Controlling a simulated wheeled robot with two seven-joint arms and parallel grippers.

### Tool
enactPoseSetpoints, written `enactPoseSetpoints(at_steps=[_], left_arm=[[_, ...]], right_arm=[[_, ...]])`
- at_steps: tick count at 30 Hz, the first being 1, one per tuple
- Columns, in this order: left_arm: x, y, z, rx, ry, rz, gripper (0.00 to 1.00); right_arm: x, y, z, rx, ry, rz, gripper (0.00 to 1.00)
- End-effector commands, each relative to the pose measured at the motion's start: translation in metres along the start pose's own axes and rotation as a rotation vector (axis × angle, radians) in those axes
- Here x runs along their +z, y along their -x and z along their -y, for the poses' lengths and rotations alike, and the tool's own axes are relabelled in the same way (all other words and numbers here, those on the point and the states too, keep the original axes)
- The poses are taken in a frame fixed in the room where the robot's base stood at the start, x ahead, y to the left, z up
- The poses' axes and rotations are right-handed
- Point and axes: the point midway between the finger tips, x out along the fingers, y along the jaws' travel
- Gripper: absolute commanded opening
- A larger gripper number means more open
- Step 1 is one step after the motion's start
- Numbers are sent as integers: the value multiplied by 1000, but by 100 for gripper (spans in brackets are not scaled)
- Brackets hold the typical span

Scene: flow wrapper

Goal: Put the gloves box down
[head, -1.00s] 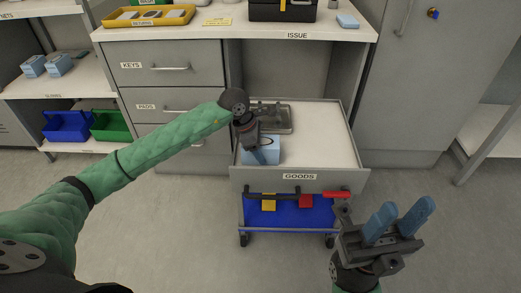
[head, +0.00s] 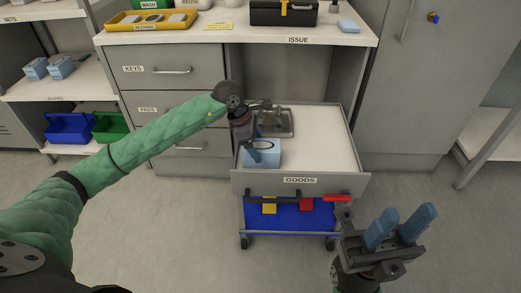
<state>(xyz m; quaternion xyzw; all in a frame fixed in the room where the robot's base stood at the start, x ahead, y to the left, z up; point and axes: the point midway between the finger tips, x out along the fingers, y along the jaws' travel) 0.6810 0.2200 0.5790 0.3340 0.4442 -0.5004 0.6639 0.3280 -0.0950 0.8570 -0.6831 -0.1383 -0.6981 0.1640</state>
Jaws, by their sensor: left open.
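The gloves box (head: 266,155), light blue with a dark oval on top, rests on the GOODS cart's top (head: 321,143) near its left front corner. My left gripper (head: 257,150) is open and reaches down at the box's left side, with a blue finger in front of the box. Whether the finger touches the box I cannot tell. My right gripper (head: 401,226) is open and empty, in front of the cart at the lower right, with its blue fingers pointing up.
A grey metal tray (head: 288,122) lies behind the box on the cart. The right part of the cart top is clear. The ISSUE counter (head: 240,38) stands behind, with drawers at left. A red handle (head: 337,198) sits on the cart's front.

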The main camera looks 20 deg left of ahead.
Motion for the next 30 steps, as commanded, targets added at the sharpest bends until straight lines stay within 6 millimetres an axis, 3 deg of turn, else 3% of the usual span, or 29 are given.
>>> enactPoseSetpoints(at_steps=[3, 12, 18, 30], left_arm=[[1, 27, 0, 4, -1, 0, 83], [0, 70, 0, 2, 0, -1, 83], [0, 80, 0, 1, 0, 0, 83], [0, 80, 0, 1, 0, 0, 83]], right_arm=[[-1, -3, 0, -2, 8, 5, 36], [-1, -6, -4, -17, 30, 10, 36], [-2, -5, -5, -21, 35, 15, 36], [-2, -4, -3, -14, 33, 19, 36]])
